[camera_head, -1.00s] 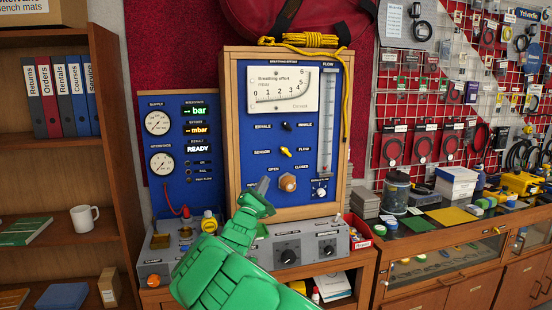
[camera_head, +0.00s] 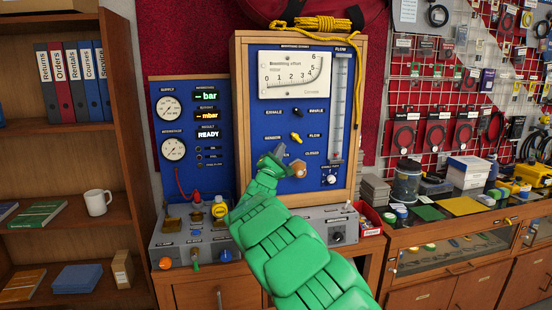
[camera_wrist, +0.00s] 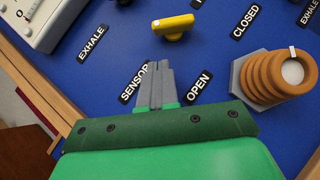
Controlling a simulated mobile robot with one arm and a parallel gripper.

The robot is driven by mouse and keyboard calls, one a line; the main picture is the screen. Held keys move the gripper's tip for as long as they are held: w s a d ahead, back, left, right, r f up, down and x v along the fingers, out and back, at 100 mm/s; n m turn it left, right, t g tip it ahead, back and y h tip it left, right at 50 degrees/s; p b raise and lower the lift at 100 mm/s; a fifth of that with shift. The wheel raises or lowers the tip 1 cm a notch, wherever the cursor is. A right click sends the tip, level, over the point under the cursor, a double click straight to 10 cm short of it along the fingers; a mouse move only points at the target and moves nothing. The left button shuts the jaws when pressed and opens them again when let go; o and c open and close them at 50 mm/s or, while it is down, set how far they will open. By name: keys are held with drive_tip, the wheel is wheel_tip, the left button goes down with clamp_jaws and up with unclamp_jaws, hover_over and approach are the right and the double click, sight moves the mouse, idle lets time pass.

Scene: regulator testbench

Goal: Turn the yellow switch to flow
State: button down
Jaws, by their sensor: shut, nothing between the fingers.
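The yellow switch (camera_head: 296,138) is a small bar knob on the blue panel, between the SENSOR label on its left and the FLOW label (camera_head: 314,135) on its right. Its bar slants from upper left to lower right in the head view. My gripper (camera_head: 279,151) is shut and empty, just below and left of the switch. In the wrist view its grey fingertips (camera_wrist: 155,72) lie between the SENSOR and OPEN labels, apart from the switch.
A ribbed brown knob (camera_head: 299,169) with OPEN and CLOSED labels sits close to the right of my fingers. Another switch (camera_head: 296,112) is above the yellow one. The wooden frame (camera_head: 239,120) borders the panel. A grey console (camera_head: 175,238) stands below.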

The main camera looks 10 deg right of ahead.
sight(292, 132)
drive_tip(key=shift+s+d+r, duration=0.1)
drive_tip(key=shift+d+r, duration=1.1)
drive_tip(key=shift+r, duration=0.15)
drive_tip(key=shift+r+m+g+h, duration=0.15)
drive_tip(key=shift+r+m+g, duration=0.1)
drive_tip(key=shift+m+g, duration=0.45)
drive_tip(key=shift+r+m+g+h, duration=0.2)
drive_tip(key=shift+m+g, duration=0.3)
drive_tip(key=shift+m, duration=0.4)
drive_tip(key=shift+r+m+g, duration=0.5)
drive_tip(key=shift+m+g, duration=0.5)
drive_tip(key=shift+m, duration=0.2)
drive_tip(key=m+g, duration=0.1)
drive_tip(key=r+m+g+y, duration=0.1)
drive_tip(key=m, duration=0.1)
drive_tip(key=shift+d+r+y, duration=0.15)
drive_tip(key=shift+d+y, duration=0.1)
drive_tip(key=m+g+y, duration=0.1)
drive_tip(key=d+r+m+g+y, duration=0.1)
drive_tip(key=m+y, duration=0.1)
drive_tip(key=shift+d+r, duration=0.2)
drive_tip(key=shift+r, duration=0.1)
drive_tip(key=shift+d+r+m+g+y, duration=0.15)
drive_tip(key=shift+d+m+g+y, duration=0.45)
drive_tip(key=shift+m+y, duration=0.4)
drive_tip(key=shift+d, duration=0.2)
drive_tip(key=shift+d, duration=0.1)
drive_tip(key=shift+r, duration=0.2)
